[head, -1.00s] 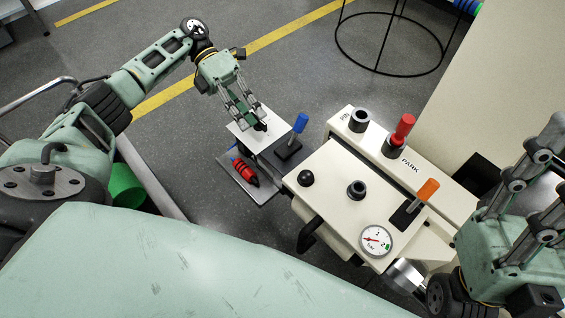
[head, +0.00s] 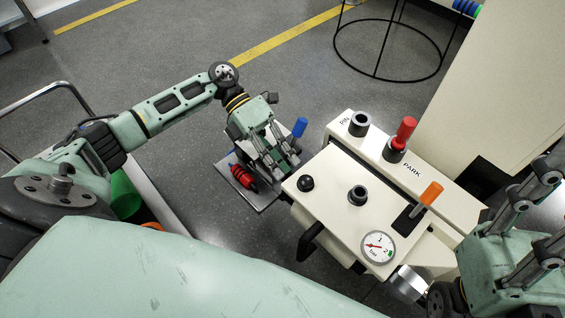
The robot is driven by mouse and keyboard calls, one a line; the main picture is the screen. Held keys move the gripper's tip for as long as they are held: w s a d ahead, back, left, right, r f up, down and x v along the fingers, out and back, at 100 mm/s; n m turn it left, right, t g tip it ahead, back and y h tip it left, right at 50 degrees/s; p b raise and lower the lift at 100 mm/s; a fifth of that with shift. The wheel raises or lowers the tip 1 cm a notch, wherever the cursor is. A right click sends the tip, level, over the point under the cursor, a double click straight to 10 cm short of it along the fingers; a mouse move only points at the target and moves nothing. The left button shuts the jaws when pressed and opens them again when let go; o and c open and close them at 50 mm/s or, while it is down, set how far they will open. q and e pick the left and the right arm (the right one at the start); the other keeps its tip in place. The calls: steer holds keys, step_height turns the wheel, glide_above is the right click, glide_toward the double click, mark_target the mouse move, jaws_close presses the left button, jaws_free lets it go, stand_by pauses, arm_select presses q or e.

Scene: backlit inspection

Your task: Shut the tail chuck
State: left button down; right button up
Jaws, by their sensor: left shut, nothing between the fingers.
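A cream machine (head: 330,190) stands right of centre. A blue-handled lever (head: 300,127) stands at its left end, its base mostly hidden by my left gripper. An orange-handled lever (head: 431,193) leans up and right from a black slot on the machine's top. A metal cylinder (head: 410,283) is at its lower right. I cannot tell which part is the tail chuck. My left gripper (head: 283,168) is shut and empty, its fingertips just in front of the blue lever; I cannot tell whether they touch. My right gripper is at the right edge, its fingertips not clearly shown.
A red and black object (head: 243,177) lies on a grey plate (head: 262,200) left of the machine. A red-handled peg (head: 404,132) stands in a socket by PARK; the PIN socket (head: 358,124) looks empty. A gauge (head: 378,247) and black knob (head: 306,183) are on top.

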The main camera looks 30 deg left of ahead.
mark_target(293, 175)
arm_select(q)
steer(key=shift+d, duration=0.1)
steer(key=shift+s+d+r+p, duration=0.1)
steer(key=shift+s+d+p, duration=0.15)
steer(key=shift+d+p, duration=0.3)
steer(key=shift+s+d+r+p, duration=0.1)
steer(key=shift+s+d+p, duration=0.2)
steer(key=shift+d, duration=0.3)
steer(key=shift+d+f, duration=0.15)
steer(key=shift+d, duration=0.1)
steer(key=shift+w+a, duration=0.25)
steer(key=shift+a, duration=0.2)
steer(key=v, duration=1)
steer(key=shift+a+r, duration=0.15)
steer(key=shift+r, duration=0.15)
steer(key=shift+a+r, duration=0.2)
steer(key=shift+a, duration=0.05)
